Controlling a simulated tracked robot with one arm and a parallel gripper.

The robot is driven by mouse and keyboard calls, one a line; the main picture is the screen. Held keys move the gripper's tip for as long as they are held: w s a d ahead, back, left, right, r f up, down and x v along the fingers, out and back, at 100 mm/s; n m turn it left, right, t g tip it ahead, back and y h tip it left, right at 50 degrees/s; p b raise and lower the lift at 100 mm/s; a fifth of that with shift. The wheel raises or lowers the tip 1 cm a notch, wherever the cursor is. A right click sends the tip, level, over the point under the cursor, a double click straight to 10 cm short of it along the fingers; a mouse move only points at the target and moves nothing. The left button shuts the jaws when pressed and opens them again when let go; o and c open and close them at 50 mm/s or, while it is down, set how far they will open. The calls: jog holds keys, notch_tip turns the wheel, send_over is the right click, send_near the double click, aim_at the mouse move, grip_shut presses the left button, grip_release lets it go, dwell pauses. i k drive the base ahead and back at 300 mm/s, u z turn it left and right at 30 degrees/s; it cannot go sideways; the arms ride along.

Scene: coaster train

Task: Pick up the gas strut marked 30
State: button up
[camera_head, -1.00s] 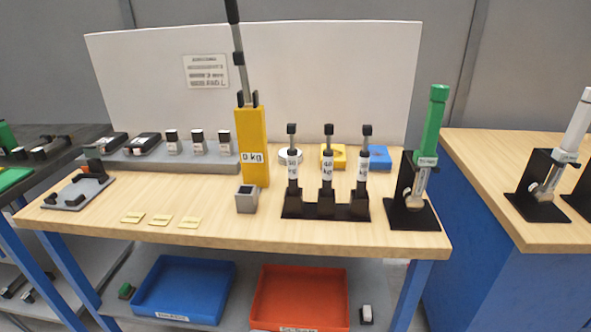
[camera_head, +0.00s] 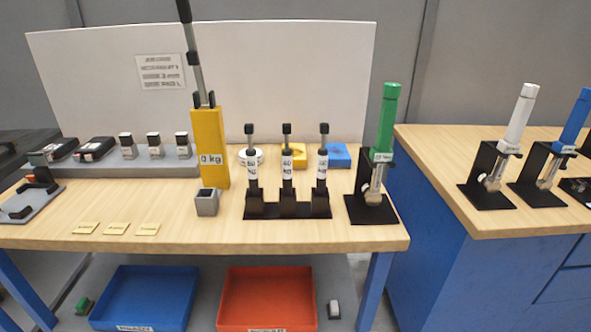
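Three gas struts stand upright side by side in a black rack (camera_head: 288,212) on the wooden bench. Each has a white labelled body and a black top end. The middle strut (camera_head: 287,164) seems to read 40. The labels of the left strut (camera_head: 251,165) and the right strut (camera_head: 322,163) are too small to read surely, so I cannot tell which is marked 30. My gripper is not in view, and nothing is seen touching the struts.
A yellow post (camera_head: 209,140) marked 0 kg and a grey square block (camera_head: 207,202) stand left of the rack. A black stand (camera_head: 371,212) with a green cylinder (camera_head: 387,120) is close on the right. Blue (camera_head: 145,298) and red (camera_head: 267,298) bins sit below.

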aim_at(323, 153)
jog(key=k, duration=0.5)
jog(key=z, duration=0.35)
jog(key=i, duration=1.55)
jog(key=u, duration=0.35)
